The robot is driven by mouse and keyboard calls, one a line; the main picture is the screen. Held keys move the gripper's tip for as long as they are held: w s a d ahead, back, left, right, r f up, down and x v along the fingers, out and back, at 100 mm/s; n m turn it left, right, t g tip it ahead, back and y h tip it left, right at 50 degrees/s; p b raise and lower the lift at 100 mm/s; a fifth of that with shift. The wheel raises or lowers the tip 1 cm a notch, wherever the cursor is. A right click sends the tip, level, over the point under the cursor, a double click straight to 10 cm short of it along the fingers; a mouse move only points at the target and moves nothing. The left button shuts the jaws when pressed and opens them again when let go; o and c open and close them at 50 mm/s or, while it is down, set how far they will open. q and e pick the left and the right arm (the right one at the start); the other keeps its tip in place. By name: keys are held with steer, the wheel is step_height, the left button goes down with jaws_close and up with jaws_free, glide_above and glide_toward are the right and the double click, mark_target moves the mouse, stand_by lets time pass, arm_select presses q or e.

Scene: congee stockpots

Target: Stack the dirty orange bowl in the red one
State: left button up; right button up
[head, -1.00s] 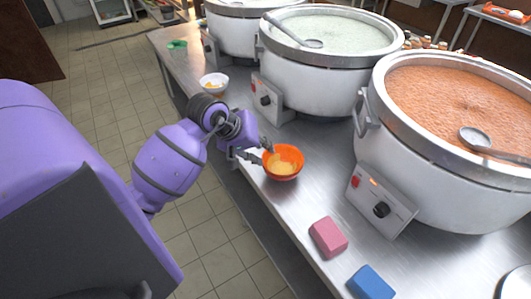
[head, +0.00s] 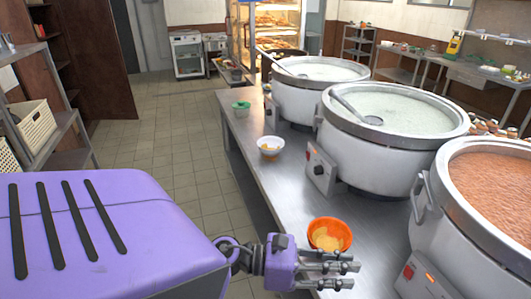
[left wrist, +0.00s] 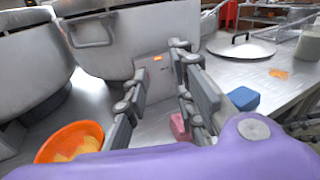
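An orange bowl (head: 330,222) with yellowish remains inside sits upright on the steel counter near the front edge. It also shows at the lower left of the left wrist view (left wrist: 88,128), partly cut off by my purple wrist. My left gripper (head: 350,274) is on the near side of the bowl in the head view, its fingers apart with nothing between them. The left wrist view shows the fingers spread, with the bowl off to their left, apart from them. I see no separate red bowl. My right gripper is not in view.
White stockpots (head: 385,150) line the counter's right side. A white bowl (head: 270,148) with orange bits and a green item (head: 241,108) stand farther back on the counter (head: 285,195). A pink sponge (left wrist: 180,126) and a blue sponge (left wrist: 243,98) lie beyond my fingers.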

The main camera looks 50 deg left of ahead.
arm_select(q)
steer(key=s+a+f+n+t+y, duration=0.3)
steer(key=f+n+y, duration=0.4)
steer(key=n, duration=0.8)
steer(key=s+a+f+n+y, duration=0.2)
steer(key=a+f+n+y, duration=0.45)
steer(key=n, duration=0.85)
steer(key=s+d+f+n+g, duration=0.3)
steer(key=s+d+f+n, duration=0.1)
steer(key=s+f+n, duration=0.3)
steer(key=s+d+f+n+g+h, duration=0.1)
steer(key=s+d+f+n+g, duration=0.2)
steer(key=s+f+n, duration=0.4)
step_height(320, 180, down, 4)
steer(key=shift+s+d+r+g, duration=0.1)
steer(key=shift+s+d+g, duration=0.3)
steer(key=shift+s+d, duration=0.15)
